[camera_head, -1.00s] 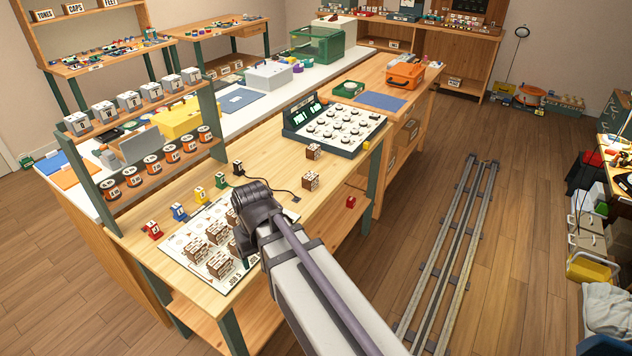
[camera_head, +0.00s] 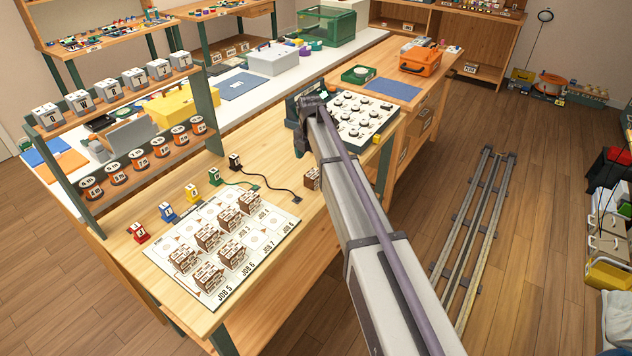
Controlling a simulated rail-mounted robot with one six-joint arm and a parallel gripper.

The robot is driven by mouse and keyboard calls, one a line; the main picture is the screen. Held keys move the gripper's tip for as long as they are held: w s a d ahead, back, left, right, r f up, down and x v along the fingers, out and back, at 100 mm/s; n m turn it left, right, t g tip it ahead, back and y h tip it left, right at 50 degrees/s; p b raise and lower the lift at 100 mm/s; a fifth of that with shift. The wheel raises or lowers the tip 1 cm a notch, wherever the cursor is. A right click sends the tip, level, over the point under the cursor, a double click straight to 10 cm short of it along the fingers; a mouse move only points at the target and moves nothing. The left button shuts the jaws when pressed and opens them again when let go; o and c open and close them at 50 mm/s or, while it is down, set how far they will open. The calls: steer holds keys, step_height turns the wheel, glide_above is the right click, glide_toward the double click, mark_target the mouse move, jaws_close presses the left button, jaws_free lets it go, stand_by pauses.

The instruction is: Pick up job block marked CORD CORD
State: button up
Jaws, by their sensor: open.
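The job blocks are small brown-and-white cubes. Several stand on the white job board (camera_head: 262,263), among them a front block (camera_head: 209,276) and a back block (camera_head: 249,201). A loose block (camera_head: 312,178) stands on the bare wood right of the board, partly covered by my arm. Their markings are too small to read, so I cannot tell which says CORD CORD. My gripper (camera_head: 302,150) is open, above the bench at the near-left corner of the dial panel, beyond the loose block in the picture. My arm hides the space between its fingers and part of the bench.
The dial panel (camera_head: 372,119) with several round dials stands behind my gripper. A black cord (camera_head: 272,191) lies on the bench. A shelf rack (camera_head: 148,121) stands left.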

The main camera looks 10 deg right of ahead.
mark_target(312, 174)
step_height(312, 174, down, 10)
steer(key=b, duration=0.8)
steer(key=shift+d, duration=0.15)
steer(key=shift+r, duration=0.3)
steer(key=shift+c, duration=0.2)
steer(key=c, duration=1)
